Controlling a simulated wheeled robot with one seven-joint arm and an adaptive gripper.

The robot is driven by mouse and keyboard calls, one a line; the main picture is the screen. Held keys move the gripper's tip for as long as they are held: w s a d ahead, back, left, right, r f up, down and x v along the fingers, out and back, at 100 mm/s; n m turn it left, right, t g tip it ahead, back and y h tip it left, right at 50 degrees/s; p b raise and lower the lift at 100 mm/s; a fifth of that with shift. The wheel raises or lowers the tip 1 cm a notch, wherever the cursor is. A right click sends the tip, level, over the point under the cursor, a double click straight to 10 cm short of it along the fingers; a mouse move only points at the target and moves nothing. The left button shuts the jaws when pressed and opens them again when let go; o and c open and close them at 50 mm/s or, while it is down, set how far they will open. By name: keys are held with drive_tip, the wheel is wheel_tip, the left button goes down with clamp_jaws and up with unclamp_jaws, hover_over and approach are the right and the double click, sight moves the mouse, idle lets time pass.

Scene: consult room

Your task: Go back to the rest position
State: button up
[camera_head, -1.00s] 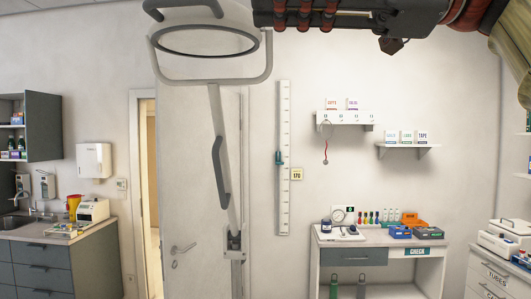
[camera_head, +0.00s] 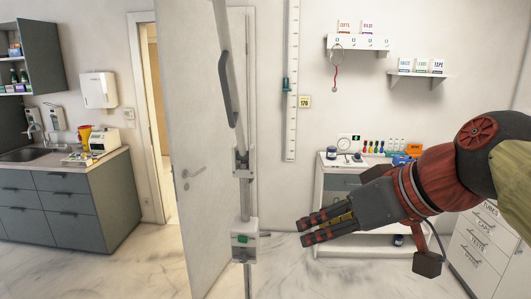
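My gripper (camera_head: 301,231) shows in the head view at the lower middle, on the end of my dark arm (camera_head: 400,195) that reaches in from the right. Its dark fingers with red bands point left. The fingers lie close to each other, and I cannot tell how far apart the tips are. I see nothing held between them. The gripper is in front of the check counter (camera_head: 337,183) and hides part of it.
A grey upright pole (camera_head: 243,198) with a white box (camera_head: 244,241) stands just left of my gripper. A door (camera_head: 195,140) is behind it. A sink cabinet (camera_head: 65,207) stands at the left and a drawer cabinet (camera_head: 486,249) at the right. Pale floor is clear at the lower left.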

drive_tip(key=s+d+f+m+h, duration=0.1)
drive_tip(key=s+d+f+h, duration=0.1)
drive_tip(key=f, duration=0.6)
drive_tip(key=s+d+f+m+g+h, duration=0.1)
drive_tip(key=s+d+f, duration=0.3)
drive_tip(key=f, duration=0.5)
drive_tip(key=s+d+f+m+h, duration=0.3)
drive_tip(key=s+f, duration=0.2)
drive_tip(key=f, duration=0.4)
drive_tip(key=shift+s+d+g, duration=0.3)
drive_tip(key=shift+g, duration=0.1)
drive_tip(key=shift+c, duration=0.7)
idle(0.6)
